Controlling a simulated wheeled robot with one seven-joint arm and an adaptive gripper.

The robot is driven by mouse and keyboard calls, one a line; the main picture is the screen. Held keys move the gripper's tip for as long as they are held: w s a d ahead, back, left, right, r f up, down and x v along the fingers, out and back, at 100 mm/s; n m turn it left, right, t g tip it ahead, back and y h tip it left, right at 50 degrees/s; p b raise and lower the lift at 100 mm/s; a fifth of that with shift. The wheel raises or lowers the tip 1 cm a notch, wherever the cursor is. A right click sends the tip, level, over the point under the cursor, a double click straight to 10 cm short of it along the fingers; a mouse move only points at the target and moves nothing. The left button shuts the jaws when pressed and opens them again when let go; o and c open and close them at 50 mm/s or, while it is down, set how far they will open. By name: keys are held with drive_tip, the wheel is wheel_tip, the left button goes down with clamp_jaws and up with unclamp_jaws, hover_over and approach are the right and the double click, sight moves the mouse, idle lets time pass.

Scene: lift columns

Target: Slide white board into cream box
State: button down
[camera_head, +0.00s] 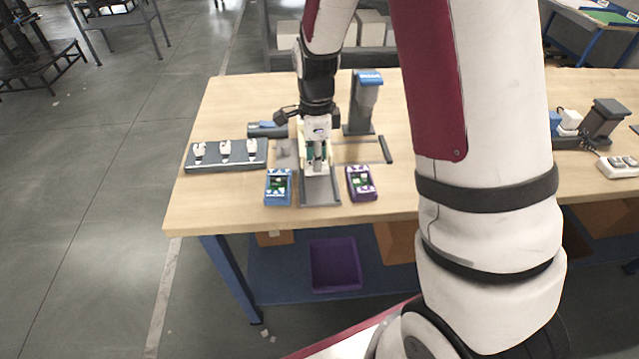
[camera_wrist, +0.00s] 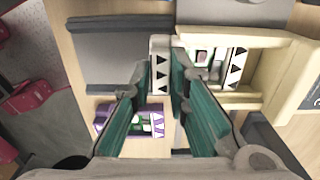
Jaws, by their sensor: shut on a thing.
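The white board (camera_wrist: 160,72) has black triangles along its ends and green and pink parts in the middle. The cream box (camera_wrist: 285,78) lies at the right of the wrist view, its open side toward my gripper; part of it shows behind my gripper in the head view (camera_head: 302,134). My gripper (camera_wrist: 160,58) has its green-padded fingers closed on the board's near end. The board's far part lies between the box's side walls, and the near end sticks out of the opening. My fingers hide part of the board. My gripper (camera_head: 318,166) points down in the head view.
A grey plate (camera_head: 320,192) lies in front of my gripper. A blue-framed board (camera_head: 278,188) stands left of it and a purple-framed board (camera_head: 361,184) right. A dark rack (camera_head: 227,163) with white pieces is farther left. A grey stand (camera_head: 360,115) rises behind.

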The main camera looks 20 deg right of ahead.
drive_tip(key=shift+w+d+b, duration=0.2)
drive_tip(key=shift+w+b, duration=0.05)
drive_tip(key=shift+w, duration=0.35)
drive_tip(key=shift+w+d+b, duration=0.2)
drive_tip(key=shift+w, duration=0.4)
drive_tip(key=c, duration=1.6)
unclamp_jaws()
drive_tip(key=shift+r, duration=0.1)
drive_tip(key=shift+r+p, duration=1.8)
drive_tip(key=shift+r, duration=1.15)
